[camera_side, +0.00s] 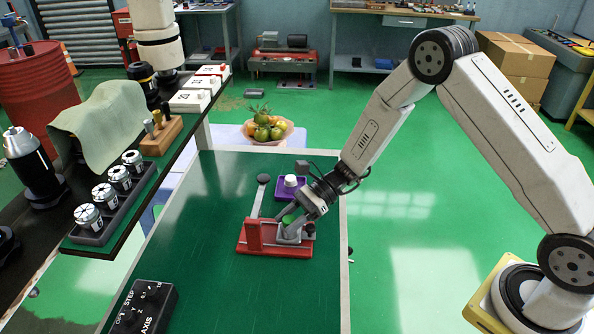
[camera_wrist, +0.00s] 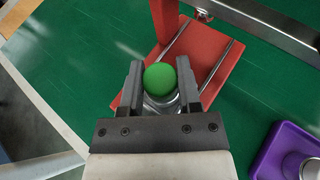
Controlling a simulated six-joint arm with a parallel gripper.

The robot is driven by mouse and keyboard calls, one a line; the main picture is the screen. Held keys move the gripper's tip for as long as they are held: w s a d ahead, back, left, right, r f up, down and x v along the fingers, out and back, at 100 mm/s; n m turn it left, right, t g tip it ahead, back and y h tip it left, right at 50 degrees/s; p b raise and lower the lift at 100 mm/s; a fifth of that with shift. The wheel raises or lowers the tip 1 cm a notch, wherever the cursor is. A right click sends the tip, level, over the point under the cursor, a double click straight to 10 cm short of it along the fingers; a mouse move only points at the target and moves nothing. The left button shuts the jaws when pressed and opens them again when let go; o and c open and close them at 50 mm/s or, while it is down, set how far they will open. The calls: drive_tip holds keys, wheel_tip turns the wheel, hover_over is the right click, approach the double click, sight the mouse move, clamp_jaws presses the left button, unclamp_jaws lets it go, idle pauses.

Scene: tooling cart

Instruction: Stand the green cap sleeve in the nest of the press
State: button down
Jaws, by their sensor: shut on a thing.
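The sleeve with the green cap (camera_wrist: 160,79) stands between the two fingers of my gripper (camera_wrist: 161,70) in the wrist view. My gripper is shut on its silver body, just below the cap. The press (camera_side: 262,248) has a red base, a red post and a grey lever. Its nest is hidden behind the sleeve and fingers, so I cannot tell whether the sleeve is seated or held just above it.
A purple tray (camera_side: 284,194) with a white-topped piece stands behind the press; it shows at the lower right of the wrist view (camera_wrist: 268,158). A black control box (camera_side: 143,308) lies at the front left. A shelf (camera_side: 122,222) with several collets runs along the left. The green tabletop between is clear.

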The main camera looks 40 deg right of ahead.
drive_tip(key=shift+c, duration=1.5)
unclamp_jaws()
drive_tip(key=shift+r, duration=0.15)
drive_tip(key=shift+d, duration=0.15)
drive_tip(key=v, duration=1.1)
drive_tip(key=shift+d+r, duration=0.2)
drive_tip(key=shift+d, duration=0.1)
drive_tip(key=shift+s, duration=0.1)
